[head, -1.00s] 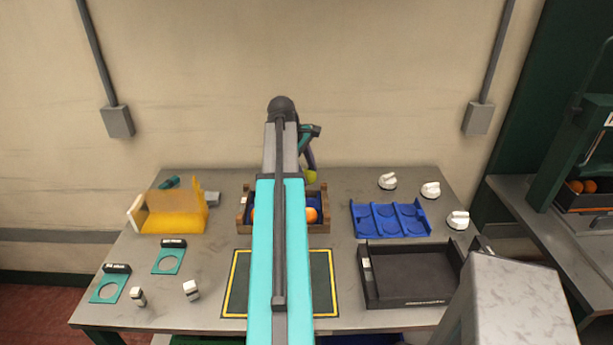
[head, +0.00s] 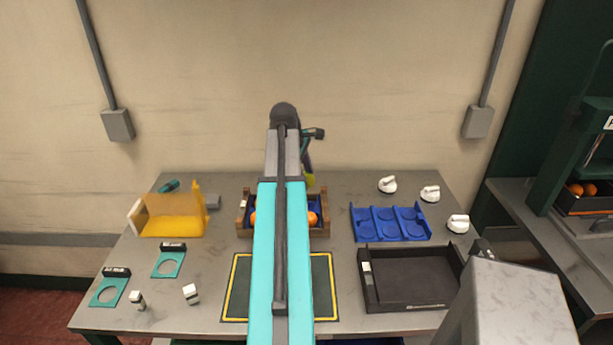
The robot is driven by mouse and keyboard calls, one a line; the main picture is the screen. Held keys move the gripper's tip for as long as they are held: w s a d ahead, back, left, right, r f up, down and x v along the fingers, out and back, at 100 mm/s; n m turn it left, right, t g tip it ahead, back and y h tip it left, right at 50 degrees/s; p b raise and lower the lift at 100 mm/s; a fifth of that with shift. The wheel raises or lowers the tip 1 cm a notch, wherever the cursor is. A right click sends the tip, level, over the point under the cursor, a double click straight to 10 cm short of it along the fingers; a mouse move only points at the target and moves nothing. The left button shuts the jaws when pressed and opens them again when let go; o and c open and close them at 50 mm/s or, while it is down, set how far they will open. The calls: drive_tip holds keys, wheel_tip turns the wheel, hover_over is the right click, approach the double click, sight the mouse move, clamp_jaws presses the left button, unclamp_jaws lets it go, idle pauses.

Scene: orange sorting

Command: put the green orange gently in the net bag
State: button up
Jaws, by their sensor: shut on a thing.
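The wooden crate (head: 326,232) holds oranges, partly hidden by my arm. A blue tray with round pockets (head: 390,222), a black tray (head: 412,304) and several white knobbed pieces stand at right. Teal ring plates (head: 168,264) and small blocks lie front left.

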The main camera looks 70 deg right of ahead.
drive_tip(key=w+n, duration=0.1)
drive_tip(key=n, duration=0.1)
drive_tip(key=w+n+t, duration=0.1)
drive_tip(key=n, duration=0.1)
drive_tip(key=w+a+r+n+t+y+b, duration=0.1)
drive_tip(key=w+a+n+t, duration=0.15)
drive_tip(key=w+n, duration=0.6)
drive_tip(key=w+a+r+n+t+b, duration=0.15)
drive_tip(key=w+a+n, duration=0.25)
drive_tip(key=w, duration=0.9)
drive_tip(key=w+a+r+n+y+b, duration=0.2)
drive_tip(key=w+a+n, duration=0.3)
drive_tip(key=w+a, duration=1.3)
drive_tip(key=shift+w+a+r+b, duration=0.35)
drive_tip(key=shift+w+r+b, duration=0.2)
drive_tip(key=shift+w, duration=0.35)
drive_tip(key=shift+f, duration=0.25)
wheel_tip(320, 180, down, 6)
drive_tip(key=b, duration=0.3)
drive_tip(key=shift+r, duration=0.25)
drive_tip(key=shift+f+b, duration=1.25)
drive_tip(key=shift+f, duration=1.9)
